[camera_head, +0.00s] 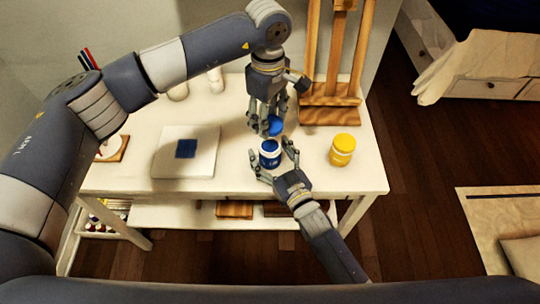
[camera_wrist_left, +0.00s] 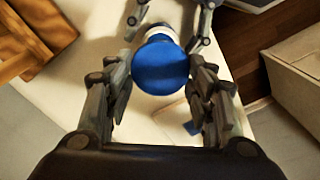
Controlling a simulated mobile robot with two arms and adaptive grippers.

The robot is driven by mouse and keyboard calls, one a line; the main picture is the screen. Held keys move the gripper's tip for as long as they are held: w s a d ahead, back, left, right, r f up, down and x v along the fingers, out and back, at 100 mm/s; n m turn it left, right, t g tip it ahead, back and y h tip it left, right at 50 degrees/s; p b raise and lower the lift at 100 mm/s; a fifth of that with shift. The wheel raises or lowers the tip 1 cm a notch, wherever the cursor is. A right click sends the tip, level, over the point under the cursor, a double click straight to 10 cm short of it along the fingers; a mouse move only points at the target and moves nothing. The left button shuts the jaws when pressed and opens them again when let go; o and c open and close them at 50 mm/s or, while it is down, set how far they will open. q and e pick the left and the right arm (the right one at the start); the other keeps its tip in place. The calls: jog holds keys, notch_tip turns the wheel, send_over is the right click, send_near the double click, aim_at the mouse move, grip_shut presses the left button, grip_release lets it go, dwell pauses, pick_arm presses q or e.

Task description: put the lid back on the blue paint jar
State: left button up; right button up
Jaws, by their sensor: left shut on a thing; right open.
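The blue paint jar (camera_head: 269,157) stands upright and open-topped on the white table, with a white band and dark blue paint. My left gripper (camera_head: 267,126) is shut on the blue lid (camera_head: 275,125), holding it just above and slightly behind the jar in the head view. The lid (camera_wrist_left: 160,66) sits between the fingers in the left wrist view and covers most of the jar (camera_wrist_left: 160,32). My right gripper (camera_head: 273,164) is open, with its fingers on either side of the jar. I cannot tell whether they touch it.
A yellow-lidded jar (camera_head: 342,149) stands to the right on the white table (camera_head: 240,180). A canvas (camera_head: 200,160) with a dark blue square lies to the left. A wooden easel (camera_head: 330,105) stands at the back right. White cylinders stand at the back.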

jog(key=shift+c, duration=0.3)
jog(key=c, duration=1.6)
pick_arm(q)
send_over(269, 146)
jog(key=shift+f, duration=2.5)
pick_arm(e)
jog(key=shift+o, duration=0.2)
pick_arm(q)
jog(key=shift+f, duration=0.85)
jog(key=shift+f, duration=0.55)
